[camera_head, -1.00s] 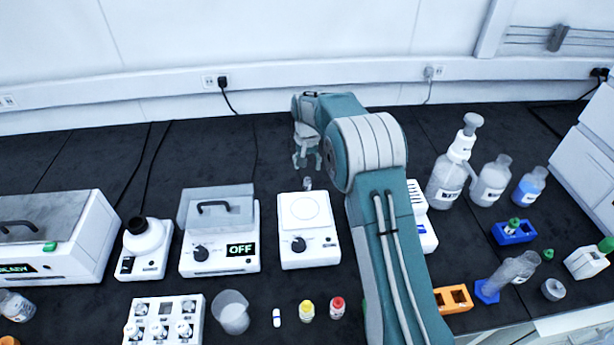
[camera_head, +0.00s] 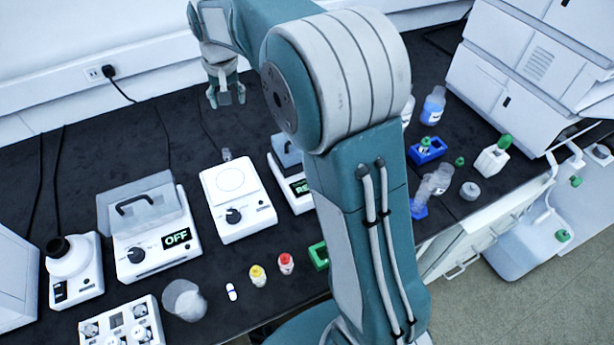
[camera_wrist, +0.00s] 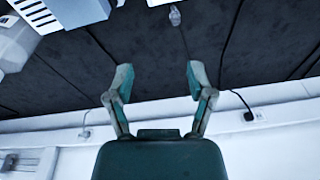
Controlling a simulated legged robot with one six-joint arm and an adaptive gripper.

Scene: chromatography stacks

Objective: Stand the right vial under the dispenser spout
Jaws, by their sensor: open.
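My gripper (camera_head: 227,98) is open and empty, raised over the back of the black bench; its two fingers also show spread apart in the wrist view (camera_wrist: 158,76). A yellow-capped vial (camera_head: 258,275) and, to its right, a red-capped vial (camera_head: 286,263) stand near the front edge in the head view, far from my gripper. Which one is the right vial I cannot tell. The dispenser spout cannot be made out; my arm covers part of the bench.
A round-topped stirrer (camera_head: 238,203), an instrument reading OFF (camera_head: 150,235), and a beaker (camera_head: 184,300) stand left of my arm. White stacked modules (camera_head: 520,75) rise at the right. The bench beneath my gripper looks mostly clear, with cables at the back.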

